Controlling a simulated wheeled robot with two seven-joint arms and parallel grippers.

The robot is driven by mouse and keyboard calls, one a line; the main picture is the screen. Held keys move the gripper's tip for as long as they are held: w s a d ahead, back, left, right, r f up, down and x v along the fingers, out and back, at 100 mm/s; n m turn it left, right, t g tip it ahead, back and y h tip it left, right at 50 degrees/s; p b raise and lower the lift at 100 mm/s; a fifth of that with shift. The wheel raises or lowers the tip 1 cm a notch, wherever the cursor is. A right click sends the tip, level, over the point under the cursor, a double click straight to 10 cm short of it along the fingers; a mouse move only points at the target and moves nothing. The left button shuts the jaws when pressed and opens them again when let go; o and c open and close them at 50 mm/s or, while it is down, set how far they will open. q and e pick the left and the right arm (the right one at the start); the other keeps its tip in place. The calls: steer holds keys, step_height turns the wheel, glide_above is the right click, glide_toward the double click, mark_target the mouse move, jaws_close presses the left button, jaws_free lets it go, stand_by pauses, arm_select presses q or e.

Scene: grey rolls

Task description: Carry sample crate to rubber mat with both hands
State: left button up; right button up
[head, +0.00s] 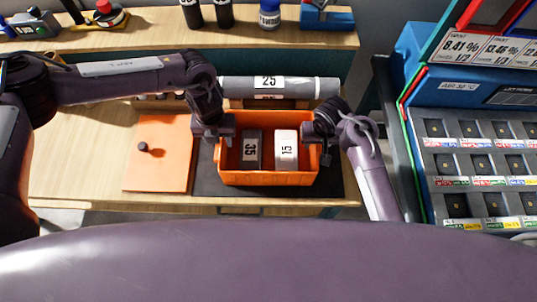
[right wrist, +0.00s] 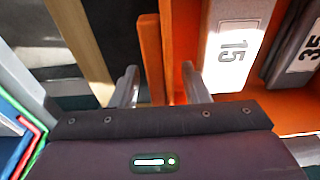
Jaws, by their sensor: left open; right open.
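The orange sample crate (head: 268,178) appears to rest level on the black rubber mat (head: 205,182), whose dark edge shows around it. It holds a dark block marked 35 (head: 251,150) and a white block marked 15 (head: 286,150). My left gripper (head: 222,134) is open at the crate's left wall; its fingertips are hard to see. My right gripper (head: 318,134) is open at the right wall. In the right wrist view, the fingers of my right gripper (right wrist: 161,85) stand apart on either side of the crate's orange wall (right wrist: 150,50).
An orange board with a dark knob (head: 157,165) lies left of the mat. A grey roll marked 25 (head: 300,87) lies behind the crate. A blue rack with compartments (head: 480,150) stands at the right. A back shelf (head: 160,38) holds bottles and tools.

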steer(key=shift+r, duration=0.1)
arm_select(q)
step_height(320, 180, up, 11)
arm_select(e)
step_height(320, 180, up, 12)
steer(key=s, duration=0.2)
stand_by(0.3)
arm_select(q)
steer(key=shift+s, duration=0.15)
arm_select(e)
steer(key=shift+f, duration=0.2)
